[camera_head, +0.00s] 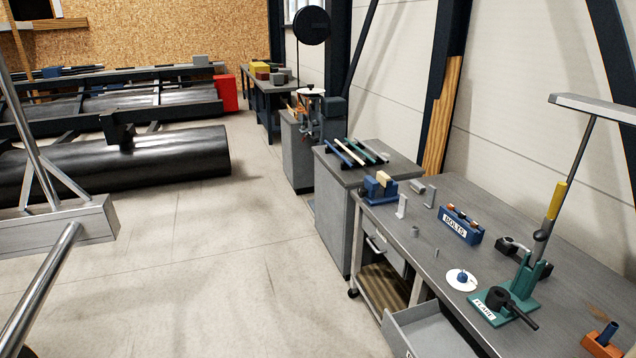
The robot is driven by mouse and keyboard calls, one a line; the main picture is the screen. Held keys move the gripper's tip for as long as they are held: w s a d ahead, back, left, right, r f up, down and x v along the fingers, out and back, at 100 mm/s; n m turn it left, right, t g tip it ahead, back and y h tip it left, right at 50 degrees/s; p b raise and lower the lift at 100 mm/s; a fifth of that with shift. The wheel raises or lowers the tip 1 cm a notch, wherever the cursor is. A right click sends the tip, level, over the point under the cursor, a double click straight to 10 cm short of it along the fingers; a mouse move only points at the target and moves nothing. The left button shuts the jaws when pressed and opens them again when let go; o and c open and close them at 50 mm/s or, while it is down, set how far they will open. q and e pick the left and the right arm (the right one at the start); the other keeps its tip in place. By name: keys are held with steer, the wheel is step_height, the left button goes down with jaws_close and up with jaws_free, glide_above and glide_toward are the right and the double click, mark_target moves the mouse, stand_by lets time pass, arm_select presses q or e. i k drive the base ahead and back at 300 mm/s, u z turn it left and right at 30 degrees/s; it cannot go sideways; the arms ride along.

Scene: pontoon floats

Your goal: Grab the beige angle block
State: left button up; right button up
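A small beige block (384,178) sits at the top of a blue vise-like fixture (373,190), at the far left corner of the grey workbench (465,262). It seems to be held between the blue parts, but it is too small to tell its exact shape or whether it is clamped. Two light grey angle pieces, one nearer (402,206) and one farther (430,196), stand on the bench to its right. Neither of my grippers is in view.
A blue bolts box (460,226), a white disc (461,280) and a green fixture (506,302) stand on the bench. An open drawer (432,332) juts out in front. A grey cabinet (338,212) adjoins behind. A grey beam (62,228) with tubes stands left. The middle floor is clear.

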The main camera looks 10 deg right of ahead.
mark_target(382, 178)
steer(key=u, duration=0.05)
steer(key=i, duration=2.95)
steer(key=z, duration=0.5)
